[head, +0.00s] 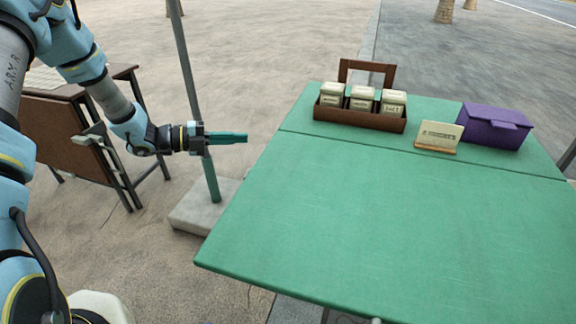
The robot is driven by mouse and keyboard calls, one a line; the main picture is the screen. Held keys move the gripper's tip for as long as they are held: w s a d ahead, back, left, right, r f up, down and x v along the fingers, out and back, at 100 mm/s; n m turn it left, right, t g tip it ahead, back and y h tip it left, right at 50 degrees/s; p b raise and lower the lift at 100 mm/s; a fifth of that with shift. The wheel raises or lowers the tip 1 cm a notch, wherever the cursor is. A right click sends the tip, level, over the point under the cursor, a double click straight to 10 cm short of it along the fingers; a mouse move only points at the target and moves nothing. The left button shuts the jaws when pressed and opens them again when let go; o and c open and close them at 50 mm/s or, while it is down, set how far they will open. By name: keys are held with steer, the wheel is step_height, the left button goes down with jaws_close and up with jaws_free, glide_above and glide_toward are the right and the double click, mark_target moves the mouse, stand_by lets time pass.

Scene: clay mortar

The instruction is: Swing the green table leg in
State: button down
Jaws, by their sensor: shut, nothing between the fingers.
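The green table (400,215) fills the right half of the head view, with its top open flat. Its legs are almost wholly hidden under the top; only small bits show below the front edge at the bottom of the picture, and I cannot tell their pose. My gripper (240,137) is shut and empty, its teal fingers pointing right. It appears left of the table's left edge, passing in front of a grey-green pole (186,70). I cannot tell its exact height relative to the tabletop.
The pole stands in a pale block (190,215) left of the table. A wooden caddy with several tins (360,119), a small sign (438,137) and a purple box (494,125) sit on the far tabletop. Folded brown furniture (50,125) stands at left. The near tabletop is bare.

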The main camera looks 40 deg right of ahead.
steer(key=s+d+m+g, duration=0.1)
steer(key=s+d, duration=0.1)
steer(key=s, duration=0.1)
steer(key=s+d+f+m+g, duration=0.1)
steer(key=s+d+m+g, duration=0.1)
steer(key=s, duration=0.2)
steer(key=s+d+f+m+g, duration=0.1)
steer(key=s+d, duration=0.2)
steer(key=s, duration=0.1)
steer(key=shift+s+f+g+y, duration=0.15)
steer(key=shift+f+g+y, duration=0.05)
steer(key=shift+g+y, duration=0.1)
steer(key=shift+w+d, duration=1.3)
steer(key=shift+d, duration=0.2)
steer(key=w+d+b, duration=0.2)
steer(key=shift+w+d+r+b, duration=0.1)
steer(key=shift+d+b, duration=0.15)
steer(key=shift+b, duration=0.15)
